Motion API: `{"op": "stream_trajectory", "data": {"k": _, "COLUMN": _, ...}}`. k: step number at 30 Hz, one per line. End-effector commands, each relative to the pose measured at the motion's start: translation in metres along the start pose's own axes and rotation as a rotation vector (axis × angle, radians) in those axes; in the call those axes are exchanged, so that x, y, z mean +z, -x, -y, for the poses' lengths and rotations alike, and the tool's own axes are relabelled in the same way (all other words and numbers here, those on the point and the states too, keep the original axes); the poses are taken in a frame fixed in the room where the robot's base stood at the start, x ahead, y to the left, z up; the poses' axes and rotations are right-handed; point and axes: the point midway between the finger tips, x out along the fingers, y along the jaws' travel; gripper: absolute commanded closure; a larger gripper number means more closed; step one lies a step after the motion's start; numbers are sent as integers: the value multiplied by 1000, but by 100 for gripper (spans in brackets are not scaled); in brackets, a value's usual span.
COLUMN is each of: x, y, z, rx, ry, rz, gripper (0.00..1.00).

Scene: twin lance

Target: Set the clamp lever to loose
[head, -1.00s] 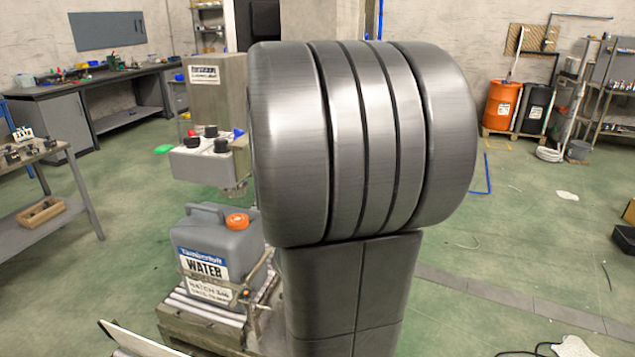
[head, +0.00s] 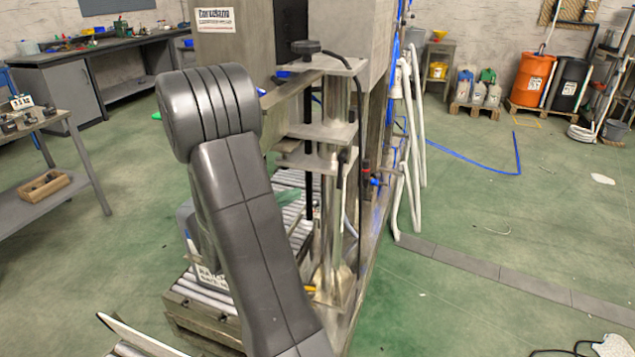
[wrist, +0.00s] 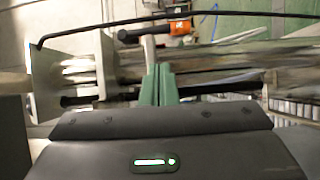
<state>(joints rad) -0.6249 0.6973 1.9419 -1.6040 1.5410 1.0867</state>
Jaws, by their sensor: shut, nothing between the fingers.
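My gripper (wrist: 158,86) shows in the wrist view with its green fingers together and nothing between them. Its tips are in front of the metal column (wrist: 215,62), which runs sideways across that view; I cannot tell whether they touch it. A black knob (wrist: 126,36) on a short metal stem is just beyond the fingers, up and left, and may belong to the clamp lever. In the head view the column (head: 333,205) stands upright with a black knob (head: 307,47) on top and a dark handle (head: 340,168) at its side. The lever's setting cannot be read.
Metal plates (head: 318,132) stick out from the column. A black cable (head: 350,75) hangs beside it. A roller conveyor (head: 290,190) and a grey jug, mostly hidden behind my arm, are close by. White hoses (head: 412,140) hang at the right.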

Motion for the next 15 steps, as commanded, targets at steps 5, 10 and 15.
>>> {"op": "stream_trajectory", "data": {"k": 5, "x": 0, "y": 0, "z": 0, "rx": 0, "ry": -1, "rz": 0, "gripper": 100}}
{"op": "stream_trajectory", "data": {"k": 10, "x": 0, "y": -2, "z": 0, "rx": -1, "ry": 0, "rz": 2, "gripper": 100}}
{"op": "stream_trajectory", "data": {"k": 15, "x": 1, "y": -17, "z": -1, "rx": -1, "ry": 0, "rz": 5, "gripper": 100}}
